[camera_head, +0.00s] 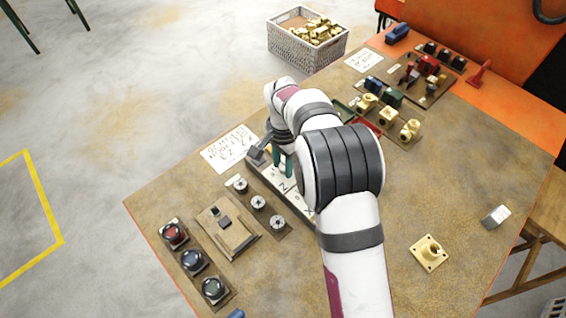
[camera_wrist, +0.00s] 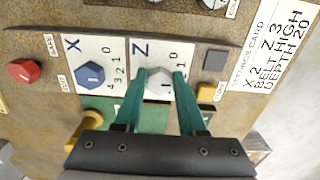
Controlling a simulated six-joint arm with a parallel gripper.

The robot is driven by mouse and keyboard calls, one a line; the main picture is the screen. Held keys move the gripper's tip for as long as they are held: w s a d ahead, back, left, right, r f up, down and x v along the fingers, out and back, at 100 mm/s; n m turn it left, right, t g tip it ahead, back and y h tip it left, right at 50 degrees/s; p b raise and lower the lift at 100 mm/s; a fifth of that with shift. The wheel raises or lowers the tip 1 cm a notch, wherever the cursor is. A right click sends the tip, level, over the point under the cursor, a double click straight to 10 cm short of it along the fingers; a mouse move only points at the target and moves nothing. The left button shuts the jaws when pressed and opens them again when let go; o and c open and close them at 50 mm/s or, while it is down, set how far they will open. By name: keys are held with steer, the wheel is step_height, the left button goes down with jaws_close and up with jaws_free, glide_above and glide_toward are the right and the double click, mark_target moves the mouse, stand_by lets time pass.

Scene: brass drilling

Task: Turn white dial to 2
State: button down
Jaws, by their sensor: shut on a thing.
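The white dial (camera_wrist: 158,83) sits on the white panel marked Z (camera_wrist: 141,50), with the numbers 0, 1 and 2 in view beside it. My gripper's green fingers (camera_wrist: 160,76) stand on either side of the dial and are shut on it. The fingers and gripper body hide the lower part of the panel. I cannot tell which number the dial points to. In the head view my gripper (camera_head: 283,163) reaches down to the panel, and my arm hides much of it.
A blue dial (camera_wrist: 89,75) on the X panel is left of my gripper. A red knob (camera_wrist: 25,72) lies farther left. A grey button (camera_wrist: 215,61), a yellow button (camera_wrist: 208,92) and a settings card (camera_wrist: 275,60) are right.

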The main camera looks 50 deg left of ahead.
mark_target(283, 168)
steer(key=shift+c, duration=2.4)
jaws_free()
step_height(283, 168, up, 16)
steer(key=shift+f, duration=0.1)
